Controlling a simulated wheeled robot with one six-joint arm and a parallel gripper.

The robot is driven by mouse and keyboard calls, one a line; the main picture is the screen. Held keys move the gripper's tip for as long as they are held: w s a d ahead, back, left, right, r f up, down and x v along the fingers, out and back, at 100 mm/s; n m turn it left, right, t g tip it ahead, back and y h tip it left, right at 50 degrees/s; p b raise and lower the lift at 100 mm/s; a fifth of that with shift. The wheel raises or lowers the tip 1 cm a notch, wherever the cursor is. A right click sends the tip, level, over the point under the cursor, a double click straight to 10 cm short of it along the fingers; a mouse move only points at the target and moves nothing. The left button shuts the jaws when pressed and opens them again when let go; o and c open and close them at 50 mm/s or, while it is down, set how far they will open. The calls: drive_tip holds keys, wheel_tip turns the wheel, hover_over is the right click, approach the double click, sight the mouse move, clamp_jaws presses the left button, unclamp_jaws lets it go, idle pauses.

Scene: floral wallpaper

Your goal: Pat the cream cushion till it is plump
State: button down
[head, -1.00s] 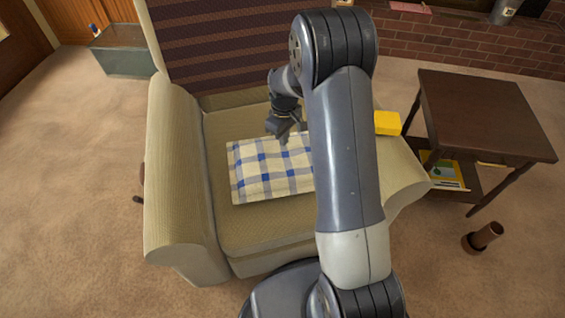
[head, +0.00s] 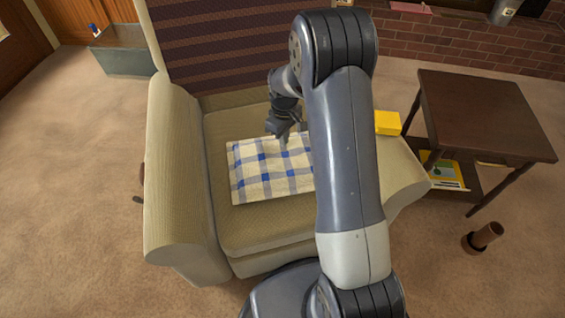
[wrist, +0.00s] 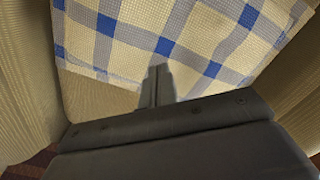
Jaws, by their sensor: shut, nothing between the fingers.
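The cream cushion (head: 262,178) with blue and grey checks lies flat on the armchair seat (head: 265,228). My arm hides its right end in the head view. My gripper (head: 283,142) is over the cushion's back edge, pointing down. In the wrist view the cushion (wrist: 195,32) fills the upper part, and my gripper's fingers (wrist: 158,75) are shut together with nothing between them, at the cushion's near edge. I cannot tell whether the fingertips touch the cloth.
The armchair's left arm (head: 178,180) and tall striped back (head: 220,45) rise around the seat. A yellow block (head: 388,123) sits on the right arm. A dark side table (head: 485,110) stands at right, with a brown cylinder (head: 483,238) on the carpet.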

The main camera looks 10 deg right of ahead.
drive_tip(key=shift+f, duration=0.1)
idle(0.3)
drive_tip(key=shift+f+b, duration=0.7)
drive_tip(key=shift+f, duration=0.3)
drive_tip(key=shift+r+p, duration=1.45)
drive_tip(key=shift+r, duration=0.4)
drive_tip(key=shift+f, duration=0.15)
drive_tip(key=shift+f+b, duration=1.05)
drive_tip(key=shift+f, duration=0.55)
drive_tip(key=shift+r, duration=0.1)
wheel_tip(320, 180, up, 4)
drive_tip(key=p, duration=0.2)
drive_tip(key=shift+f+p, duration=0.25)
drive_tip(key=shift+p, duration=0.1)
drive_tip(key=shift+f, duration=0.25)
